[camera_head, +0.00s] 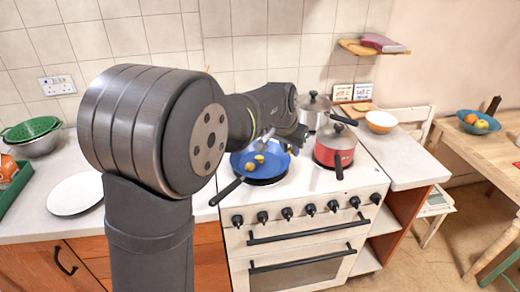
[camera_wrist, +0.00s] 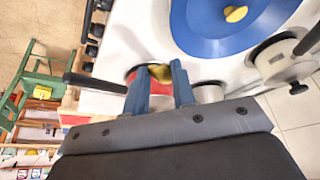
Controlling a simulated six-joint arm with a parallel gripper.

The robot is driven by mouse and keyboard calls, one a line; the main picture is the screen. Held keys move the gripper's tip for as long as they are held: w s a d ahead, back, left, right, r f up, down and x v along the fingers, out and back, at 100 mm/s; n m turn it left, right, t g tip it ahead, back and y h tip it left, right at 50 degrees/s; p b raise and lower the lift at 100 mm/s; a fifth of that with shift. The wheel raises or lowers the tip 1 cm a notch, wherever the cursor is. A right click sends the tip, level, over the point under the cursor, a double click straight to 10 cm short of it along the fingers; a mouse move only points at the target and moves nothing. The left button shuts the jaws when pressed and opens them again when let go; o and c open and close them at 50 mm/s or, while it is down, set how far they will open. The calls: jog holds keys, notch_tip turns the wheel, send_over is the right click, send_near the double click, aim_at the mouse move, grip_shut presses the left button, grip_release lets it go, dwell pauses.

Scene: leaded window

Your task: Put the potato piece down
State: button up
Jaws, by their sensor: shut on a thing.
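My gripper (camera_wrist: 160,80) is shut on a yellow potato piece (camera_wrist: 160,72), which sits between the fingertips in the wrist view. In the head view my gripper (camera_head: 263,143) hangs over the blue pan (camera_head: 268,178) on the cooker. Two yellow pieces (camera_head: 249,166) show against the pan there; I cannot tell for sure which is the held one. In the wrist view another yellow piece (camera_wrist: 235,14) lies in the blue pan (camera_wrist: 205,43). The exact height of the held piece above the pan is unclear.
A red pot (camera_head: 333,155) stands right of the pan, with a steel pot (camera_head: 314,110) behind it. The pan's black handle (camera_head: 228,192) points front left. A white plate (camera_head: 75,194) lies on the left counter. An orange bowl (camera_head: 381,121) stands on the right counter.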

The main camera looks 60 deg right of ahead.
jog(key=s, duration=0.3)
send_over(272, 167)
jog(key=a, duration=0.2)
jog(key=f, duration=0.7)
jog(key=shift+s+d, duration=0.1)
jog(key=shift+d, duration=0.15)
jog(key=shift+f, duration=1.95)
jog(key=shift+f, duration=0.15)
jog(key=o, duration=0.6)
jog(key=shift+o, duration=0.4)
